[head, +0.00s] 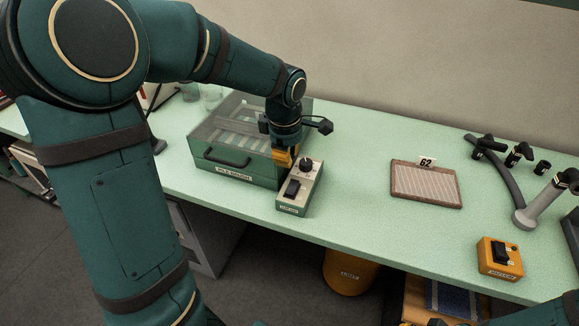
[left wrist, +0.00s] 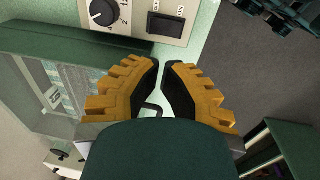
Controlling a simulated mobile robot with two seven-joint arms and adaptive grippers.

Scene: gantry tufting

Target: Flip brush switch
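The brush switch is a grey-green control box (head: 290,207) with a black rocker (head: 292,188) and a round knob (head: 307,164), standing on the bench in front of the "PILE BRUSH" machine (head: 235,172). In the left wrist view the rocker (left wrist: 165,25) and knob (left wrist: 103,12) show at the top. My left gripper (head: 284,161) points down just behind the box, by the machine's front corner. Its yellow-backed fingers (left wrist: 161,65) are nearly together at the tips, with nothing between them. I see no contact with the rocker. My right gripper's fingers do not show.
A framed tufted sample (head: 426,200) with a "62" tag lies mid-bench. A yellow switch box (head: 499,258) stands near the front edge at right. The bench right of the control box is clear.

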